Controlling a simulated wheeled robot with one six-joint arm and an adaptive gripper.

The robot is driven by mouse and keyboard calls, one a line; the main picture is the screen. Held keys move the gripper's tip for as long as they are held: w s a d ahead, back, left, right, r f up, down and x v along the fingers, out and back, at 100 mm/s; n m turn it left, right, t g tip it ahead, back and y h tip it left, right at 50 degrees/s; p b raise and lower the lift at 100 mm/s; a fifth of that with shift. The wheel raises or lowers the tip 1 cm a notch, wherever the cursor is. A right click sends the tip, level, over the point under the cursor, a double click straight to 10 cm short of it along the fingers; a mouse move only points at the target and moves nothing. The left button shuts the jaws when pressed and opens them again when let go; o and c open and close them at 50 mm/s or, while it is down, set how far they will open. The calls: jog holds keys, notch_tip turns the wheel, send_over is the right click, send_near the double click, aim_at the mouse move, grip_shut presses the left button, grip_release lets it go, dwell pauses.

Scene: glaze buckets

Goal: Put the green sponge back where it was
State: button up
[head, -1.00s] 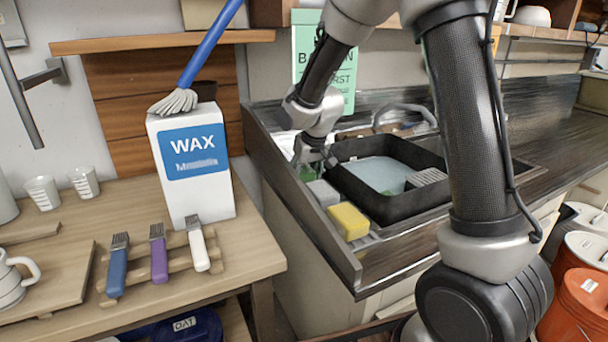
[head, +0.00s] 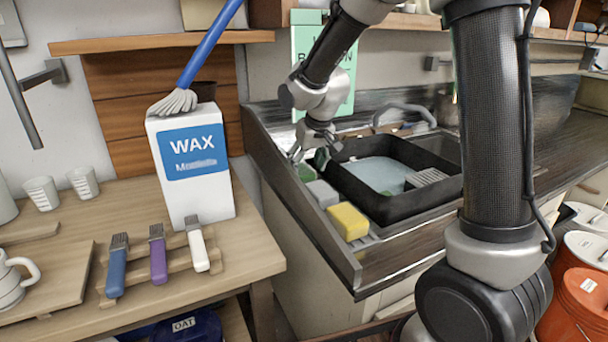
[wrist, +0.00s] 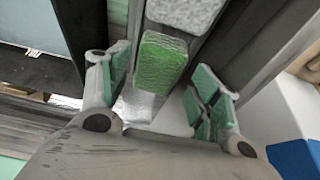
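The green sponge (head: 306,173) lies on the narrow ledge at the left of the sink, at the far end of a row of sponges. It also shows in the wrist view (wrist: 160,62), lying flat behind the grey sponge (head: 322,193). My gripper (head: 308,156) is just above the green sponge with its fingers spread. In the wrist view the green-padded fingers (wrist: 165,88) stand apart on either side of the sponge, with gaps showing, and hold nothing.
A yellow sponge (head: 348,221) lies at the near end of the row. A black basin (head: 400,208) with water stands right of the sponges. The white wax box (head: 190,200) stands on the wooden table to the left, beside the raised sink edge.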

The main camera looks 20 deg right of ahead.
jog(key=a+v, duration=0.1)
jog(key=v, duration=0.6)
jog(key=s+d+r+m, duration=0.1)
jog(key=s+d+r, duration=0.2)
jog(key=s+d, duration=0.35)
jog(key=s+d+r, duration=0.3)
jog(key=s+d, duration=0.2)
jog(key=s, duration=0.2)
jog(key=s+d, duration=0.2)
jog(key=s, duration=0.5)
jog(key=s+d+m+h, duration=0.1)
jog(key=s+d, duration=0.1)
jog(key=s, duration=0.6)
jog(key=shift+d+f, duration=0.25)
jog(key=shift+f, duration=0.2)
jog(key=shift+w, duration=0.1)
